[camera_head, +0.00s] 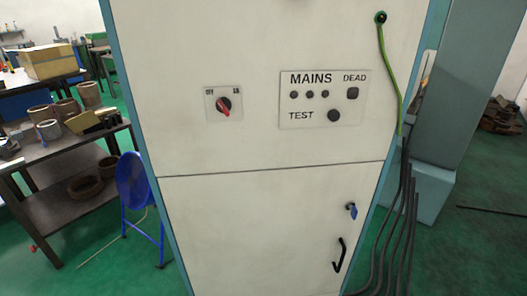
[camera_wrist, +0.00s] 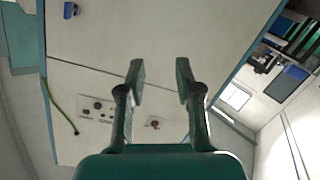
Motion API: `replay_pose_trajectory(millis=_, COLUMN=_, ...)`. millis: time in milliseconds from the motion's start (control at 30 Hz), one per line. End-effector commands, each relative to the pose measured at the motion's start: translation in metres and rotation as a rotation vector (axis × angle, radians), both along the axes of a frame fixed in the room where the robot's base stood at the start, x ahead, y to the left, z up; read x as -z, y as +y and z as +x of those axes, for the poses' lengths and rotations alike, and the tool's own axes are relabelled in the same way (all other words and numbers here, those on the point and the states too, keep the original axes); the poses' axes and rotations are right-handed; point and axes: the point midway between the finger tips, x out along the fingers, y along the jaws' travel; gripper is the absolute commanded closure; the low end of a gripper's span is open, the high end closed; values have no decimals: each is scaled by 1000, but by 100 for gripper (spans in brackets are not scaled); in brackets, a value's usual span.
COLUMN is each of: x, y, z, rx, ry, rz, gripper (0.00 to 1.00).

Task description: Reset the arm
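My gripper (camera_wrist: 160,78) shows in the wrist view, its two green fingers apart with nothing between them. It points toward the front of a pale cabinet (camera_wrist: 95,45), which appears upside down there. I cannot tell the exact gap to the cabinet. No part of my arm or gripper shows in the head view. The head view shows the same cabinet (camera_head: 250,225) upright, with a red rotary switch (camera_head: 223,106) and a MAINS/TEST panel (camera_head: 318,100). In the wrist view the switch (camera_wrist: 153,124) and the panel (camera_wrist: 97,109) lie beyond the fingers.
A blue key (camera_head: 351,211) and a black handle (camera_head: 339,254) are on the lower door. A green cable (camera_head: 391,70) hangs at the cabinet's right edge, above dark cables (camera_head: 398,235). A blue stool (camera_head: 132,182) and a dark workbench (camera_head: 75,165) with metal rings stand at left.

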Motion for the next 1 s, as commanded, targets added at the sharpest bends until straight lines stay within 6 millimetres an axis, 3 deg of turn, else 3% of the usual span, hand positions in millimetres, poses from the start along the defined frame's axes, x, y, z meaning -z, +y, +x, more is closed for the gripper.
replay_pose_trajectory(millis=200, x=35, y=-29, z=-60, rx=33, ry=54, rz=78, gripper=66)
replay_pose_trajectory(millis=433, x=54, y=-53, z=-126, rx=82, ry=96, rz=176, gripper=66)
replay_pose_trajectory(millis=800, x=55, y=-78, z=-228, rx=199, ry=145, rz=341, gripper=66)
replay_pose_trajectory(millis=1000, x=49, y=-83, z=-256, rx=240, ry=150, rz=389, gripper=66)
